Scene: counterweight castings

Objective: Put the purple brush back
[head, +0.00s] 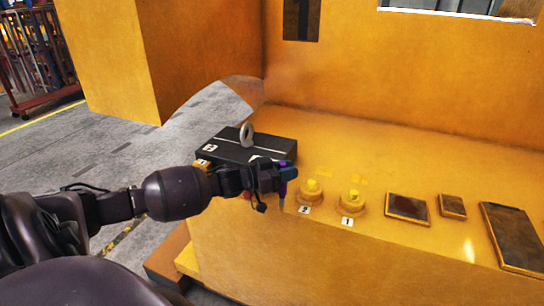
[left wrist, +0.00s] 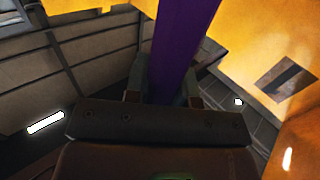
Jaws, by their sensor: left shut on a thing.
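My left gripper (head: 284,176) reaches in from the left over the near edge of the yellow casting. It is shut on the purple brush (left wrist: 182,42), which runs as a long purple bar between the fingers in the left wrist view. In the head view only a small purple-blue piece of the brush (head: 283,187) shows at the fingertips; the rest is hidden by the gripper. My right gripper is not in view.
A black case (head: 230,147) with a grey ring on top lies behind my left gripper. Two round yellow fittings (head: 311,192) (head: 352,203) with numbered tags stand to its right. Dark plates (head: 408,208) lie farther right. The yellow ledge (head: 400,150) behind them is clear.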

